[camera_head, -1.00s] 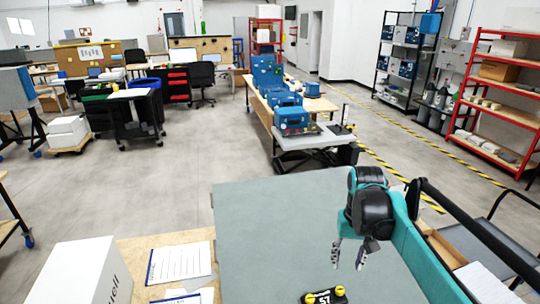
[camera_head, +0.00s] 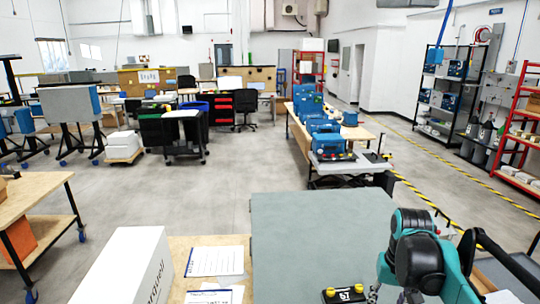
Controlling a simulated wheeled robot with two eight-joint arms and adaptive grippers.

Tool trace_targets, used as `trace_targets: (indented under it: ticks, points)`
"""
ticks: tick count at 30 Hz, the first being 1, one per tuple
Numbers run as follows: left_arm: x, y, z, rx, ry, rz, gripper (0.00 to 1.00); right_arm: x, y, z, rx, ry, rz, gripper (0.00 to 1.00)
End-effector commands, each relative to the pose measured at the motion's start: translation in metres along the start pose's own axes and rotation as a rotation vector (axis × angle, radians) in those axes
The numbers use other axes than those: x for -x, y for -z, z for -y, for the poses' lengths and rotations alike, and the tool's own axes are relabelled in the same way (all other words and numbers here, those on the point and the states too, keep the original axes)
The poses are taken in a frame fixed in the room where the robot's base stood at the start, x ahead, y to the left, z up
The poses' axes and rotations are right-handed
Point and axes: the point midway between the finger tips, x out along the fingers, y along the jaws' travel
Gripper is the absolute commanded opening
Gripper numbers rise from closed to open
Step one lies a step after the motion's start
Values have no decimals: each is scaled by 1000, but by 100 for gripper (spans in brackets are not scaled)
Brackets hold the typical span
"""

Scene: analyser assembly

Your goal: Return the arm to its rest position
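My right arm, teal and black, comes in from the lower right over the grey table top (camera_head: 310,235). Its gripper (camera_head: 388,294) hangs low near the bottom edge of the picture. The grey fingers look spread apart with nothing between them, though the tips are partly cut off. My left gripper is not in view.
A white box (camera_head: 125,265) and clipboards with paper (camera_head: 215,261) lie left of the grey top. A bench with blue analysers (camera_head: 325,142) stands ahead. Most of the grey top is clear.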

Motion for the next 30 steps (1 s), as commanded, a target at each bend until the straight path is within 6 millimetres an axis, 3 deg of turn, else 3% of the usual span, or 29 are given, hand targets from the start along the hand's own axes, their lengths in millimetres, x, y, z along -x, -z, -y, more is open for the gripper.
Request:
trace_targets:
  ticks: [8,14,17,24,30]
  points:
    - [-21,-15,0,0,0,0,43,-28,-19,14,34,3,-80,43]
    - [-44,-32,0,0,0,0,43,-61,-43,28,73,10,-176,43]
    - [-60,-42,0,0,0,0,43,-85,-59,37,100,16,-240,43]
    - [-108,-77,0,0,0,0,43,-169,-108,60,182,48,-449,43]
    - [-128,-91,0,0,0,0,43,-213,-130,71,224,72,-566,43]
